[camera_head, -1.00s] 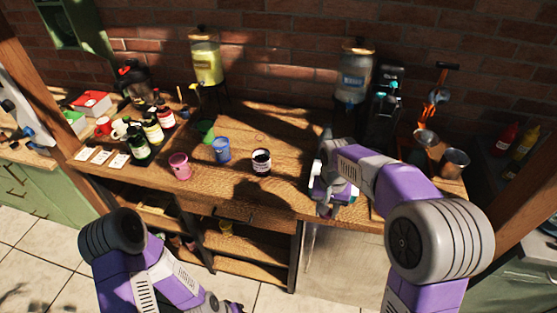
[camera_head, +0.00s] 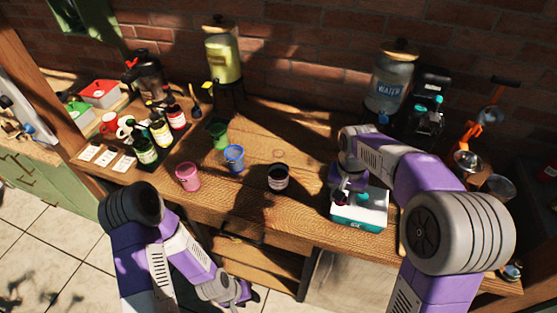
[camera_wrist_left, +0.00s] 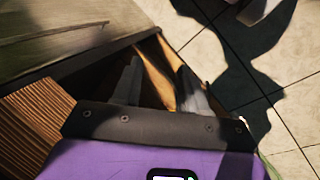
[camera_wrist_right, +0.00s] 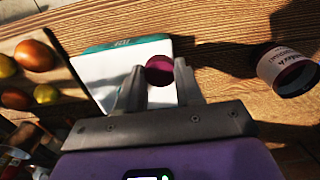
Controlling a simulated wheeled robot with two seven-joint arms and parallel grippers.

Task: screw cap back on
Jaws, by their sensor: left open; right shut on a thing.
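A small jar with a dark body and a pale label (camera_head: 278,180) stands upright on the wooden table, left of my right gripper. In the right wrist view the jar (camera_wrist_right: 280,68) is at the upper right with its mouth facing the camera; no cap shows on it. My right gripper (camera_head: 346,198) is shut on a dark magenta round cap (camera_wrist_right: 160,70), held between its fingertips above a white and teal box (camera_head: 345,221). My left gripper (camera_head: 246,293) is low in front of the table. Its fingers (camera_wrist_left: 160,78) are apart and empty.
Pink (camera_head: 188,178), blue (camera_head: 234,158) and green (camera_head: 219,135) cups stand left of the jar. Bottles (camera_head: 160,130) crowd the left end, and a water dispenser (camera_head: 391,82) stands behind my right arm. Table around the jar is clear. Fruit (camera_wrist_right: 35,56) shows at left in the right wrist view.

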